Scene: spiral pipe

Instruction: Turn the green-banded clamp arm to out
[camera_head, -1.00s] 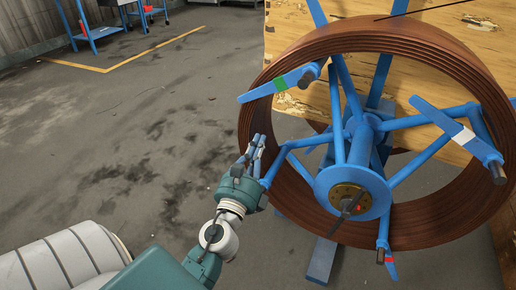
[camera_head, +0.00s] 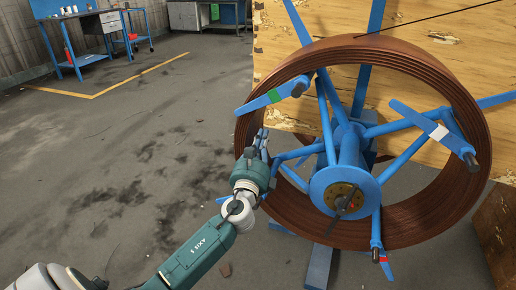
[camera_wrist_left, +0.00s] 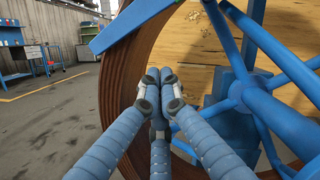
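The green-banded clamp arm (camera_head: 255,104) is a flat blue bar at the upper left of the reel in the head view. It runs from a dark pin down to the left, across the coil's front rim. In the left wrist view its blue bar (camera_wrist_left: 125,22) crosses the upper left. The brown pipe coil (camera_head: 247,165) sits around the blue reel hub (camera_head: 330,178). My left gripper (camera_head: 263,138) is below the clamp arm, by the coil's left side, apart from the arm. Its fingertips (camera_wrist_left: 159,85) come together with nothing seen between them. My right gripper is not in view.
A white-banded arm (camera_head: 420,120) is at the right of the reel and a red-banded one (camera_head: 384,262) at the bottom. Blue spokes lie right of my gripper. A wooden panel (camera_head: 440,60) stands behind. The floor at left is clear up to a blue workbench (camera_head: 70,62).

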